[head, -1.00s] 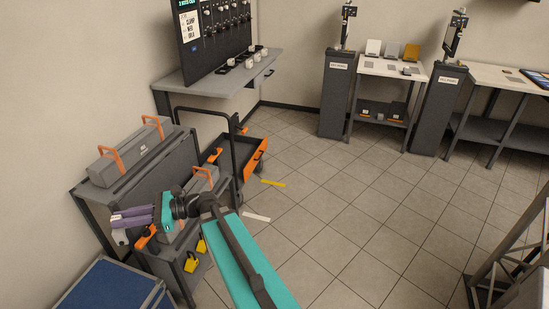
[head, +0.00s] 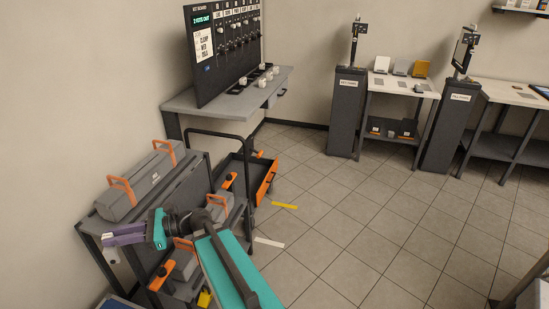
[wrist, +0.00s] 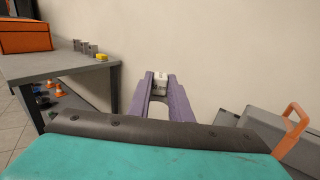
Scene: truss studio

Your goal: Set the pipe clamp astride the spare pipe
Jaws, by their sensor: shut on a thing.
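My gripper (head: 106,238) has purple fingers and is at the lower left in the head view, in front of the dark shelf unit. In the wrist view my gripper (wrist: 160,82) is shut on a small whitish block-like piece, which I take for the pipe clamp (wrist: 160,87). A pale piece (head: 114,256) also shows just below the fingers in the head view. The clamp's exact shape is partly hidden by the fingers. I cannot make out the spare pipe in either view.
A grey toolbox with orange handles (head: 146,184) tops the shelf unit beside my arm. An orange-sided cart (head: 266,178) stands behind it. A bench (head: 212,101) carries a black board (head: 226,55) and several white pieces. Open tiled floor (head: 350,215) lies to the right.

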